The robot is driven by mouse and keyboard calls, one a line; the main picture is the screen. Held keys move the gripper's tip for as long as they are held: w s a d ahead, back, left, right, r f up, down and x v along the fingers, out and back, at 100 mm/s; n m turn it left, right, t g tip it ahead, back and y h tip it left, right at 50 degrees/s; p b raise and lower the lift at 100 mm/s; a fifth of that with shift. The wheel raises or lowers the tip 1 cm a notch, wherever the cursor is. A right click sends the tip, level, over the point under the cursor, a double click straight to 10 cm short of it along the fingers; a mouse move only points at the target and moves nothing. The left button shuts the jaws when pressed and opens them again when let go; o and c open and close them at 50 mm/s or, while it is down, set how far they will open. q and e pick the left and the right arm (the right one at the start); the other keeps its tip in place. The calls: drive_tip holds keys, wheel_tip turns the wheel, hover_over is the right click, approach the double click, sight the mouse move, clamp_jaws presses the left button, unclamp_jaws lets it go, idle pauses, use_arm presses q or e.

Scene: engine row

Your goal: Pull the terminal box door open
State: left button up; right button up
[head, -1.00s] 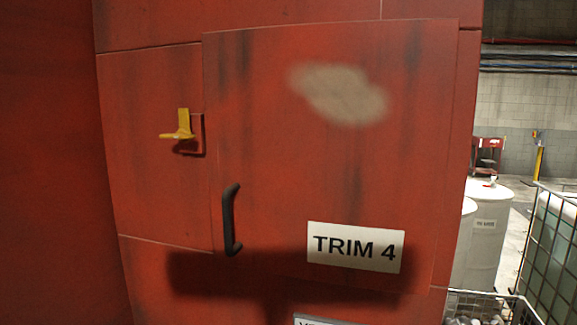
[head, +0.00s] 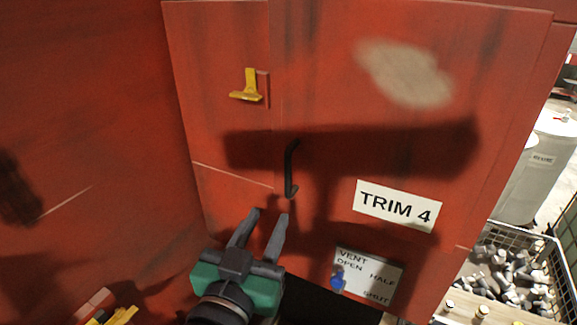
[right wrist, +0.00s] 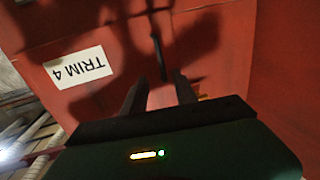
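The red terminal box door (head: 320,70) carries a TRIM 4 label and looks closed, flush with the red panel around it. Its black upright handle (head: 291,170) is near the door's left edge. The handle also shows in the right wrist view (right wrist: 160,57), beyond the fingers. A yellow latch (head: 246,86) is on the panel left of the door. My right gripper (head: 268,215) is open and empty, below and slightly left of the handle in the head view, apart from it. Its two fingers also show in the right wrist view (right wrist: 158,82). My left gripper is not in view.
A vent plate (head: 375,278) with a blue knob (head: 338,278) is below the door, beside a dark opening. A wire basket of metal parts (head: 515,270) and pale drums (head: 540,165) stand at right. A red wall is close at left.

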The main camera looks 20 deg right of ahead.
sight(286, 178)
drive_tip(key=p+x, duration=0.4)
drive_tip(key=x, duration=0.9)
drive_tip(key=shift+w+a+r, duration=0.1)
drive_tip(key=shift+w, duration=0.05)
drive_tip(key=shift+w+d, duration=0.25)
drive_tip(key=shift+c, duration=0.2)
drive_tip(key=shift+s, duration=0.1)
clamp_jaws()
